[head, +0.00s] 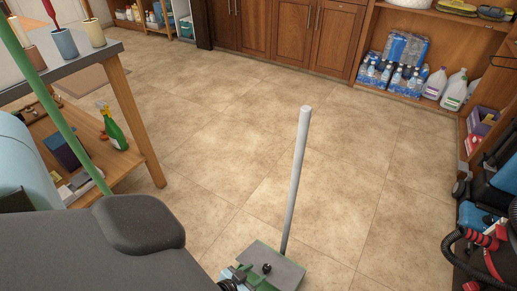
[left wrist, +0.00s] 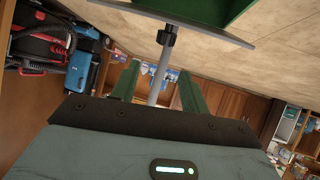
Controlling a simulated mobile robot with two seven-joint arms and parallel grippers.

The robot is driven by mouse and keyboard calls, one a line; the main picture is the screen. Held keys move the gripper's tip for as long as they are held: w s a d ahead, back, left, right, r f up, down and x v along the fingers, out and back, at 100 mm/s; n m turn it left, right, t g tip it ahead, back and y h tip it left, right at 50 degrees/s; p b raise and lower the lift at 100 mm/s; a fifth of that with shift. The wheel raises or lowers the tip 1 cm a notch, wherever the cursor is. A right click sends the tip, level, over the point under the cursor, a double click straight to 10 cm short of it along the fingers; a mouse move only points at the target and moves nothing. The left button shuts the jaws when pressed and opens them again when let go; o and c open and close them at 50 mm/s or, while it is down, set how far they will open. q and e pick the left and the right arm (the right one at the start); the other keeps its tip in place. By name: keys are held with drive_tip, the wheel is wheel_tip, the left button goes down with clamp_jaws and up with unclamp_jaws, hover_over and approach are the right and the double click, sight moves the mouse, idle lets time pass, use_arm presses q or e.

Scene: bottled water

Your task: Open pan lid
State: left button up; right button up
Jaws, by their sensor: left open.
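A long-handled dustpan stands on the tiled floor at the bottom centre of the head view. Its grey pole (head: 295,180) rises nearly upright, leaning slightly right. Its flat grey lid (head: 272,262) has a dark knob-like fitting, with green parts around it. My left gripper (head: 238,278) is low beside the pan's left side, partly cut off. In the left wrist view my gripper (left wrist: 157,88) is open with two green fingers. The pole shows between them, but I cannot tell its depth. The grey lid (left wrist: 185,20) fills the top there. My right gripper is not in view.
A table (head: 75,68) with cups and a lower shelf stands at left, with a green pole (head: 45,90) in front. Water bottle packs (head: 393,78) and jugs sit on shelves at the back right. Cleaning machines (head: 485,225) line the right edge. The middle floor is clear.

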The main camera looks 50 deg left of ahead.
use_arm(q)
drive_tip(key=shift+s+r, duration=0.25)
drive_tip(key=shift+s, duration=0.15)
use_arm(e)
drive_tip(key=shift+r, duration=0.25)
use_arm(q)
drive_tip(key=shift+c, duration=0.3)
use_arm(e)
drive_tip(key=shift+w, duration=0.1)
